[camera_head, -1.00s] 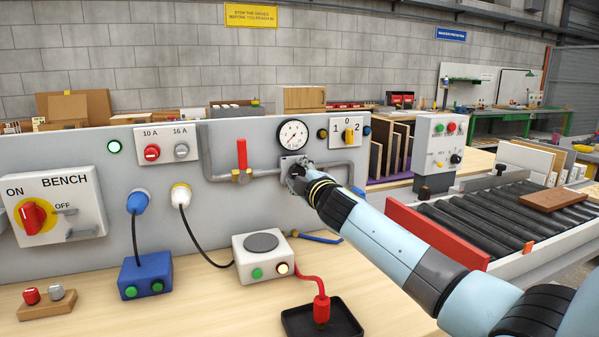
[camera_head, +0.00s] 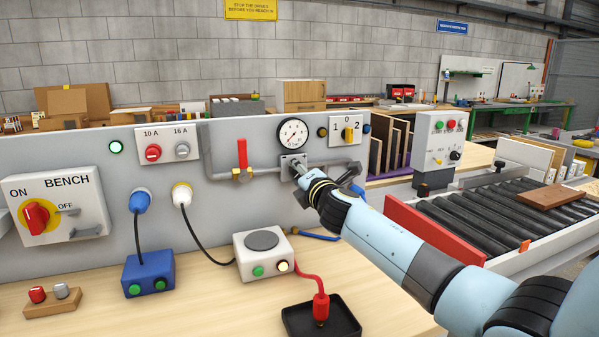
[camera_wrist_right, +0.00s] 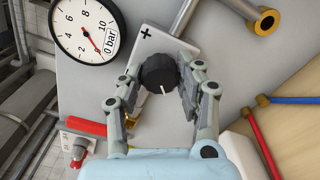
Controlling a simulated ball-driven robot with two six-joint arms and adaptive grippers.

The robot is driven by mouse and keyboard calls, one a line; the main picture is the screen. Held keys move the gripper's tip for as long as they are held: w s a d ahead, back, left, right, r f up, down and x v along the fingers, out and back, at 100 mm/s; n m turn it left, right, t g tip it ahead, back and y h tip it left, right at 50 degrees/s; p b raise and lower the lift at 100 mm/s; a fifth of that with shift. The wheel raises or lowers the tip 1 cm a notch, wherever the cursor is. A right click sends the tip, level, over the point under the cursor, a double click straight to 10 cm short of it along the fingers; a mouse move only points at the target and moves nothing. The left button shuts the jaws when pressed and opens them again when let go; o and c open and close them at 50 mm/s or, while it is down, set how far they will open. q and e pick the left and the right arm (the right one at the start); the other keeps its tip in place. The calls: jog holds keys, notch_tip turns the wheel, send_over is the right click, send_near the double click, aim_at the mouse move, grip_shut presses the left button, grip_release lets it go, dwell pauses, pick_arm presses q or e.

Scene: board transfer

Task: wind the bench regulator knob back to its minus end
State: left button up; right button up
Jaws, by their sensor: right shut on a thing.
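The bench regulator knob (camera_wrist_right: 158,72) is black and ribbed, with a white pointer line towards the bottom of the right wrist view. It sits on a light plate (camera_wrist_right: 150,47) with a plus mark above it; no minus mark shows. My right gripper (camera_wrist_right: 161,78) is shut on the knob, one finger at each side. In the head view my right gripper (camera_head: 303,174) reaches the regulator on the panel and mostly hides the knob. The round gauge (camera_head: 293,134) is above it; in the wrist view the gauge (camera_wrist_right: 83,32) has a red needle near its "0 bar" box. My left gripper is not in view.
Pipes and a valve with a red lever (camera_head: 242,153) run left of the regulator. Below stand a white box (camera_head: 263,256) with buttons and a black tray (camera_head: 343,318). A roller conveyor (camera_head: 480,222) is at the right. The bench front is partly bare.

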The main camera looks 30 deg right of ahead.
jog(key=shift+f+n, duration=0.15)
jog(key=shift+n, duration=0.15)
dwell(0.4)
jog(key=o, duration=1.1)
jog(key=shift+o, duration=0.2)
jog(key=shift+s, duration=0.1)
jog(key=v, duration=1.2)
